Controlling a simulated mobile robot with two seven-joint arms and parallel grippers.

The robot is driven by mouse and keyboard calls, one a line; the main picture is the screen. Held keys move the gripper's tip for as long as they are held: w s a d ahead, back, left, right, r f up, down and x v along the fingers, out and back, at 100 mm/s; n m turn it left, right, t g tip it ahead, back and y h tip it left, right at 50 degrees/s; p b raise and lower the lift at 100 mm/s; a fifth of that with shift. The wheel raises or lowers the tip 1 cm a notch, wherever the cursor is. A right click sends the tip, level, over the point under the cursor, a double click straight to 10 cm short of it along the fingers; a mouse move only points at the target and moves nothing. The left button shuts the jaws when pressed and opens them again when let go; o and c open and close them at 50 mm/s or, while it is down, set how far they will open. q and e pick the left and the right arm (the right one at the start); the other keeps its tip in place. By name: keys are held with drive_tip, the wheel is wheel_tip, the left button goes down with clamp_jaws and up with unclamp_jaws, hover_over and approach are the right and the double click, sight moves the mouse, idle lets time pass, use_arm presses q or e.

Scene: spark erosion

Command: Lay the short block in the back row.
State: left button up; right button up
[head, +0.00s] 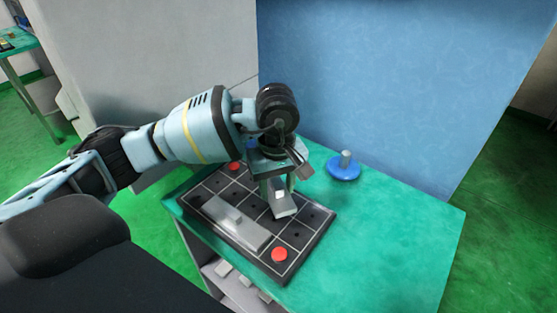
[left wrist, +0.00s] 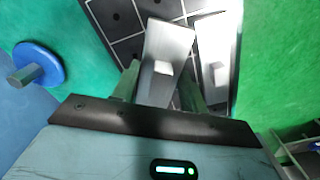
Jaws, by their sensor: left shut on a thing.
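The short block (head: 285,205) is a grey metal piece with a small raised knob. My left gripper (head: 274,186) is shut on it, pointing down over the dark tray (head: 308,236), which is divided by white lines into cells with holes. In the left wrist view the short block (left wrist: 166,48) sits between the two fingers of the gripper (left wrist: 160,88), at an angle to the grid. A longer grey block (head: 236,221) with a knob lies across the tray's front row, beside the held block. I cannot tell whether the held block touches the tray. My right gripper is out of view.
The tray has a red disc (head: 279,254) at its right front corner and another red disc (head: 234,166) at its far left. A blue disc with a grey post (head: 344,168) stands behind the tray. The green tabletop (head: 390,235) is clear on the right.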

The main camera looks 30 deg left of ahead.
use_arm(q)
drive_tip(key=w+n, duration=0.1)
drive_tip(key=w+a+r+n, duration=0.1)
drive_tip(key=n, duration=0.1)
drive_tip(key=w+n, duration=0.2)
drive_tip(key=shift+w+a+r+p, duration=0.1)
drive_tip(key=shift+a+r+p, duration=0.2)
drive_tip(key=shift+r, duration=0.1)
drive_tip(key=shift+w+a+n, duration=0.15)
drive_tip(key=shift+w+n, duration=0.2)
drive_tip(key=shift+n, duration=0.35)
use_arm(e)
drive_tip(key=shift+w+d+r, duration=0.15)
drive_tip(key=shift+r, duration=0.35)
use_arm(q)
drive_tip(key=shift+f, duration=0.15)
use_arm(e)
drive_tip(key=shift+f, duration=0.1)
